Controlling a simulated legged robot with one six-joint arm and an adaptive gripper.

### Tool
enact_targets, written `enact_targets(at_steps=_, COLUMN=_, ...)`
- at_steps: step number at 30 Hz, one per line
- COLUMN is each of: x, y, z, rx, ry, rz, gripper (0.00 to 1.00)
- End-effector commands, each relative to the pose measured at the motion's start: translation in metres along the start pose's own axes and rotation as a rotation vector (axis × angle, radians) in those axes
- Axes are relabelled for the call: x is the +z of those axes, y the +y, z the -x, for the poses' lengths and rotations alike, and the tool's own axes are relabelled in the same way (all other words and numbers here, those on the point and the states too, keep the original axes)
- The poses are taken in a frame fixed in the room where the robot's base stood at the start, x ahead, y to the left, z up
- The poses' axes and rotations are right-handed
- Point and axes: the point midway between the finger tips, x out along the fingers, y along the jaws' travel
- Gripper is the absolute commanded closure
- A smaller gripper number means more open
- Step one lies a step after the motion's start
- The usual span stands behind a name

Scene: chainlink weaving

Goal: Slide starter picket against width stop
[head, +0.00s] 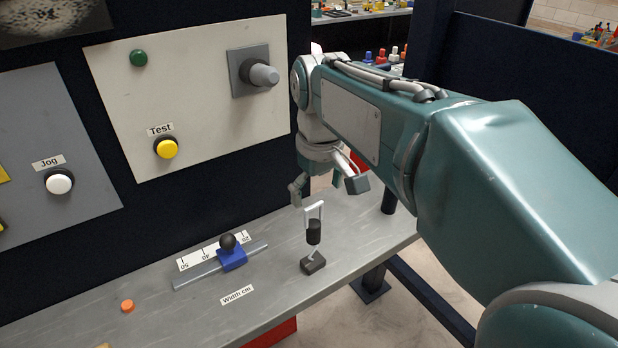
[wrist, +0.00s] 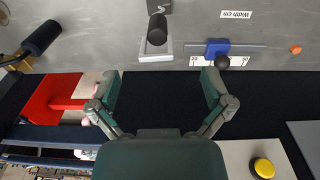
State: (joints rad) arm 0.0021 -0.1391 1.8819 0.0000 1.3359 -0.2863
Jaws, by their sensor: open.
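The width stop is a blue slider (head: 232,259) with a black knob on a grey rail, beside a white scale strip on the bench; it also shows in the wrist view (wrist: 217,47). To its right stands an upright fixture with a black grip (head: 314,232), a pale loop and a dark base. I see nothing I can surely name the starter picket. My gripper (head: 328,188) is open and empty, above the bench near this fixture. In the wrist view the fixture's black grip (wrist: 157,30) lies ahead of the spread fingers (wrist: 162,78), apart from them.
A dark panel wall rises behind the bench (head: 330,262), carrying a yellow Test button (head: 166,148), a white Jog button (head: 60,181) and a grey knob (head: 263,75). An orange disc (head: 127,306) sits on the bench's left part. The bench front is mostly clear.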

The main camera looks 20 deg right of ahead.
Motion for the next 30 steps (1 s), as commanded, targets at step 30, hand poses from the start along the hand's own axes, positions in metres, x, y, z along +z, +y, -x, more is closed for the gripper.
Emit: enact_targets(at_steps=30, x=-0.015, y=0.004, z=-0.077, rx=-0.019, ry=-0.059, rz=0.043, gripper=0.00)
